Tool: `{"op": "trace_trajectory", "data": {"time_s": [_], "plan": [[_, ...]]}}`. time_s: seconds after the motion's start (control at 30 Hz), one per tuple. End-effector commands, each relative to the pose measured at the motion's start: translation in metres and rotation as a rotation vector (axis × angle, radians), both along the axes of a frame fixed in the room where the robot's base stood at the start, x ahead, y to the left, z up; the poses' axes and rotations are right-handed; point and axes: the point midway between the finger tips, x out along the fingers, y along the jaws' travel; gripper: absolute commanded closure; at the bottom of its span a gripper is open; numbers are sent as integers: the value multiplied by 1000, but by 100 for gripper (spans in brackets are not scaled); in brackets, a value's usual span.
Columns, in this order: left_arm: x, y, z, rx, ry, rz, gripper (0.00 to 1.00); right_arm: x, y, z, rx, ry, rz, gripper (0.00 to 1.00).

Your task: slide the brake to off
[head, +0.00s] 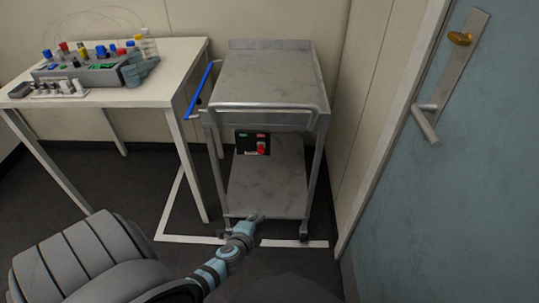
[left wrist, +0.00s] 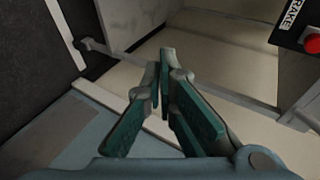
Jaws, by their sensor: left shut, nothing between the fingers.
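The brake is a red knob (head: 261,148) on a small black panel (head: 246,143) mounted under the top of the metal cart (head: 268,75). The panel has a green mark at left and a red mark at right, and the knob sits toward the right side. In the left wrist view the red knob (left wrist: 312,44) and a white label reading BRAKE (left wrist: 291,17) show at the upper right edge. My left gripper (head: 256,217) is shut and empty, low in front of the cart's lower shelf, below and apart from the knob. My right gripper is not in view.
A white table (head: 180,62) with a grey device (head: 85,72) and several colored-cap bottles stands left of the cart. A blue door (head: 465,160) with a lever handle (head: 425,122) is at right. The cart's lower shelf (head: 268,185) is bare. White floor tape runs around the cart.

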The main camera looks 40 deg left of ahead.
Motion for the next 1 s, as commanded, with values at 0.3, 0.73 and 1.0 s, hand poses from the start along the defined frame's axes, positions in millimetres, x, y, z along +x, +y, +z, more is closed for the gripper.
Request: {"op": "trace_trajectory", "data": {"time_s": [0.3, 0.73, 1.0], "plan": [[75, 2, 125, 490, -295, -164, 100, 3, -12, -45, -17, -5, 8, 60], [86, 5, 126, 488, -294, -165, 100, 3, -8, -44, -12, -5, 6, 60], [137, 22, 119, 487, -294, -163, 100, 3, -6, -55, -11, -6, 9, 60]]}}
